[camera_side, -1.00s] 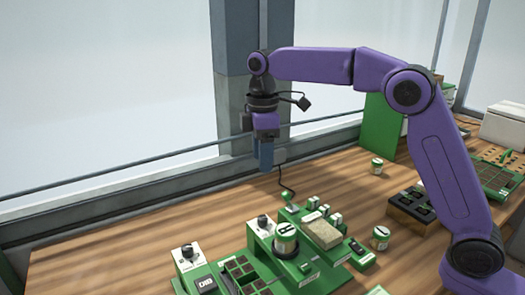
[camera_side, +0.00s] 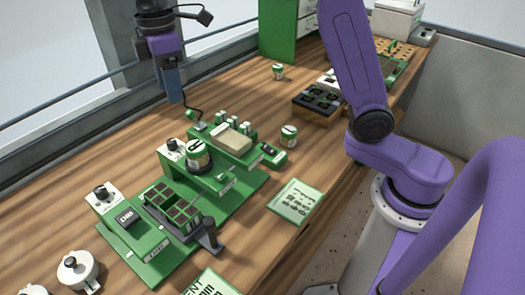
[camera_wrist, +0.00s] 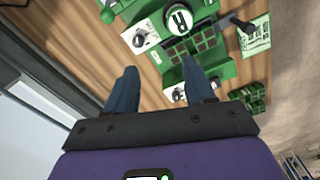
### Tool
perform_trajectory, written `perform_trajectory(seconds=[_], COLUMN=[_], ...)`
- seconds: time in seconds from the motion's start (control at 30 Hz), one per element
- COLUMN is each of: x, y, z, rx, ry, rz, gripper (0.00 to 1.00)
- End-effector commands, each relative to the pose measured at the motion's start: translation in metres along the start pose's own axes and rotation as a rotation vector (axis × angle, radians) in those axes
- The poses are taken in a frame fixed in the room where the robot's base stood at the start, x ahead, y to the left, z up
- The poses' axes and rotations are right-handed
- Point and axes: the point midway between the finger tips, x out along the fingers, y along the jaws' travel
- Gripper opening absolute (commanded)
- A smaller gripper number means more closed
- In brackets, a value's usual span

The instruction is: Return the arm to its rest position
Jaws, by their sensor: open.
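My gripper (camera_side: 172,82) is at the upper left in the side view, raised above the back of the wooden table (camera_side: 110,178), with its blue fingers pointing down. In the wrist view my gripper (camera_wrist: 163,88) shows two blue fingers spread apart with nothing between them. The green tray seeder (camera_side: 215,195) stands on the table in front of it, apart from the fingers. A white and green jar (camera_side: 198,155) sits on the seeder. A small tray with dark cells (camera_side: 172,206) lies at its front.
Another jar (camera_side: 288,136) and a farther jar (camera_side: 278,72) stand on the table. A black-topped box (camera_side: 318,106) is at right. White lidded pots (camera_side: 77,270) are at front left. A printed card (camera_side: 295,201) lies near the edge. A window rail (camera_side: 70,98) runs behind.

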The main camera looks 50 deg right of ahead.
Motion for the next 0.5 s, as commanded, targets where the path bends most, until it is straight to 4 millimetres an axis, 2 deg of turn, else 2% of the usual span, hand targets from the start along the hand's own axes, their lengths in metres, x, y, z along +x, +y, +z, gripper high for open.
perform_trajectory(seconds=[0.03, 0.27, 0.5], x=[0.002, 0.014, 0.034], y=[-0.013, -0.068, -0.125], z=[0.007, 0.042, 0.092], rx=[0.003, 0.034, 0.064], ry=[0.001, 0.006, 0.012], rz=[0.001, 0.002, 0.002], gripper=[0.54, 0.54, 0.54])
